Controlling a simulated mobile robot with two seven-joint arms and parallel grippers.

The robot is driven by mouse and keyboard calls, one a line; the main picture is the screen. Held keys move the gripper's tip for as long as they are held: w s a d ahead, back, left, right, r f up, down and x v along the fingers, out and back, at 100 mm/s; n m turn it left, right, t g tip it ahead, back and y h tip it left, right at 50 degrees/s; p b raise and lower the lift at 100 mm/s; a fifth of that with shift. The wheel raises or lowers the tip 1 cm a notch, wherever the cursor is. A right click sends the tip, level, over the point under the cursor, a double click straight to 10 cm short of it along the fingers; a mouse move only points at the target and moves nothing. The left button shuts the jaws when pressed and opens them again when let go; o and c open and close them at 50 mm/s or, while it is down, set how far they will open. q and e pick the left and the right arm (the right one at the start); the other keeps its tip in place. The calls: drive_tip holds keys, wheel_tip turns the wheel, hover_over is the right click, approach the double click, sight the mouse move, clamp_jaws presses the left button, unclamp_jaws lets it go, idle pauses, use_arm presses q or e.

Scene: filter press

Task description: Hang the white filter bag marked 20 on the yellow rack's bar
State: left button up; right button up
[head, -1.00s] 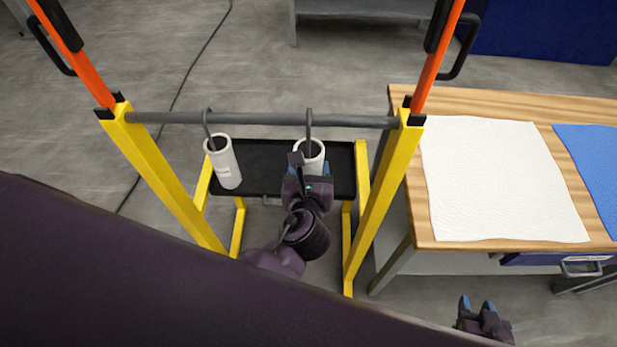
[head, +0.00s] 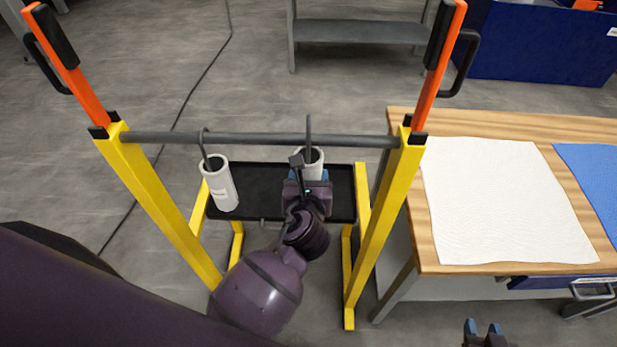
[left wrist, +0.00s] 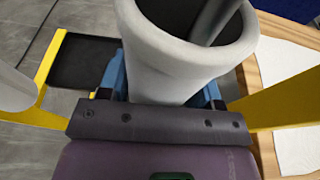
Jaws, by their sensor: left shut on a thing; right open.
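The yellow rack (head: 385,225) stands ahead with its grey bar (head: 260,139) across two posts. My left gripper (head: 309,176) is shut on a white filter bag (head: 312,157), an upright open-topped tube; it fills the left wrist view (left wrist: 185,60). Its grey hook (head: 309,128) sticks up above the bar; I cannot tell whether it touches the bar. Its marking is hidden. Another white bag (head: 221,188) hangs from the bar at the left, its label too small to read. My right gripper (head: 482,328) is open and empty at the bottom edge, low beside the bench.
A black tray (head: 260,205) sits low in the rack behind the bags. A wooden bench (head: 440,250) at the right bears a white cloth (head: 505,200) and a blue cloth (head: 595,180). Orange uprights (head: 435,75) with black handles rise from the posts. A cable lies on the floor.

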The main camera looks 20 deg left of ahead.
use_arm(q)
drive_tip(key=shift+f, duration=0.65)
drive_tip(key=shift+f+b, duration=0.45)
drive_tip(key=shift+f, duration=0.3)
drive_tip(key=o, duration=0.8)
drive_tip(key=shift+o, duration=0.4)
drive_tip(key=shift+s, duration=0.1)
drive_tip(key=shift+s+d, duration=0.1)
drive_tip(key=shift+s, duration=0.15)
drive_tip(key=v, duration=1)
use_arm(e)
drive_tip(key=shift+s+f, duration=0.35)
drive_tip(key=shift+f, duration=0.3)
